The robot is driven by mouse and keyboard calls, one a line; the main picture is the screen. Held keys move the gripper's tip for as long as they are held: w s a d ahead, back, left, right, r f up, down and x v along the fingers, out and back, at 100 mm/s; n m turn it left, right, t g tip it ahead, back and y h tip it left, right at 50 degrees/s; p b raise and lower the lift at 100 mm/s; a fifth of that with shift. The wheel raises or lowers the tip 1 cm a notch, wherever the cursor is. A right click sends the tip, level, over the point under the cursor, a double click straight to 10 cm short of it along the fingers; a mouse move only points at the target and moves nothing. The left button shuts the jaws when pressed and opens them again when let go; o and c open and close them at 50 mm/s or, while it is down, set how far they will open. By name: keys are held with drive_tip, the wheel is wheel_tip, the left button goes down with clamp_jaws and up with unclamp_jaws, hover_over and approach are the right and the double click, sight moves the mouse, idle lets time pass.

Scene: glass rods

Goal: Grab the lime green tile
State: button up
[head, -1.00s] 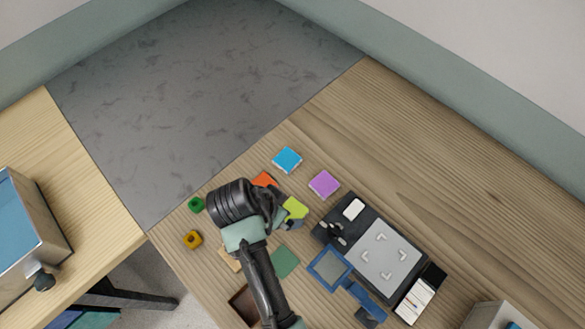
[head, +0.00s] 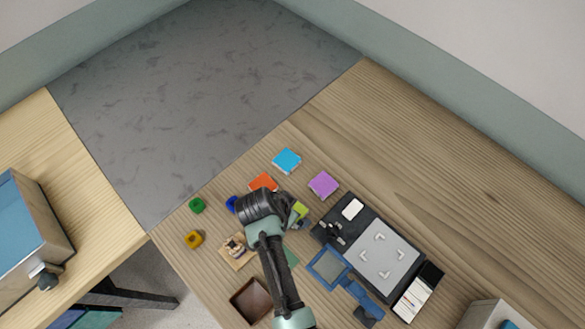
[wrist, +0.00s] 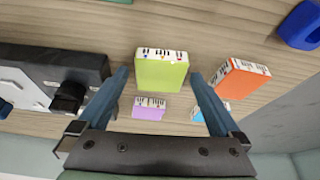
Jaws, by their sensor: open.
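The lime green tile (wrist: 162,72) is in the middle of the wrist view, with a patterned edge facing the camera. My gripper (wrist: 160,76) is open, with one finger on each side of the tile in that view. I cannot tell whether the fingers reach down to its height. In the head view only a piece of the lime green tile (head: 299,209) shows beside my gripper (head: 297,218), and my wrist covers the rest.
An orange tile (wrist: 238,78) lies right of the lime tile in the wrist view, and a purple tile (wrist: 149,109) lies beyond it. A blue tile (head: 287,160) is farther back. A dark device (head: 345,228) stands close on the right. Green (head: 197,205) and yellow (head: 194,239) pieces lie left.

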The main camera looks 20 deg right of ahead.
drive_tip(key=shift+c, duration=0.3)
drive_tip(key=c, duration=1.4)
drive_tip(key=shift+r, duration=0.1)
